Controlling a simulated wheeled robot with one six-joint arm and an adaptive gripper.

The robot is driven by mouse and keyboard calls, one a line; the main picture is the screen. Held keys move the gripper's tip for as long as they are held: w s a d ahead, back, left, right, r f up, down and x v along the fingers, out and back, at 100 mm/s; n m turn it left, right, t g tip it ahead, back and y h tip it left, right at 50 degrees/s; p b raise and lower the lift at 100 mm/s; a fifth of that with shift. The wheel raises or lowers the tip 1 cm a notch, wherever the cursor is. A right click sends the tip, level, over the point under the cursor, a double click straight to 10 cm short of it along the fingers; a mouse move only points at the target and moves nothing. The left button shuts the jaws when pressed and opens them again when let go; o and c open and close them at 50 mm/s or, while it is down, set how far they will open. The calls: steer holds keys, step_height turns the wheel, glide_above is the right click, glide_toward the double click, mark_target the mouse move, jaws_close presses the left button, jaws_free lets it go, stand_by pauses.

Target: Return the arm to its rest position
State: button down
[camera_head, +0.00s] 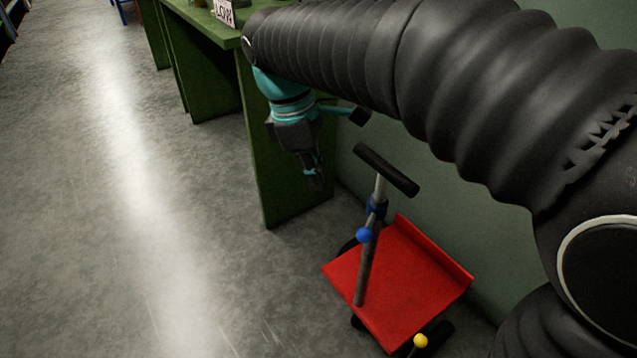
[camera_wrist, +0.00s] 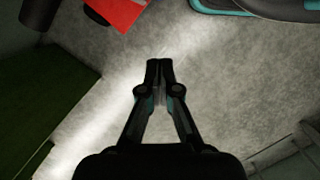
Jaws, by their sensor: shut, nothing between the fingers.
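My gripper (camera_head: 316,180) hangs at the end of my black-sleeved arm, below the teal wrist, in the head view. It points down beside the end of the green bench and holds nothing. In the wrist view my gripper (camera_wrist: 159,66) is shut, its fingertips together over bare grey floor. The arm stretches from the right edge of the head view toward the bench, and its sleeve hides part of the bench and wall.
A red cart (camera_head: 410,290) with an upright handle stands close right of my gripper; its red part (camera_wrist: 118,10) shows in the wrist view. The green bench (camera_head: 285,170) is just behind and left. A sign (camera_head: 223,12) stands on it. Grey floor at left is clear.

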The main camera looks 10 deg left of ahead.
stand_by(0.5)
steer(key=s+d+f+m+t+y, duration=0.1)
steer(key=d+f+m+y, duration=0.1)
steer(key=d+f+m, duration=0.4)
steer(key=s+d+m+t, duration=0.1)
steer(key=s+d+m, duration=0.2)
steer(key=d, duration=0.4)
steer(key=s+d+r+m+t, duration=0.1)
steer(key=s+d+m+t, duration=0.1)
steer(key=d+m, duration=0.3)
steer(key=s+d+m+t, duration=0.1)
steer(key=s+d+m, duration=0.3)
steer(key=d, duration=0.5)
steer(key=shift+d+r+y, duration=0.2)
steer(key=shift+r+y, duration=0.1)
steer(key=shift+r, duration=0.1)
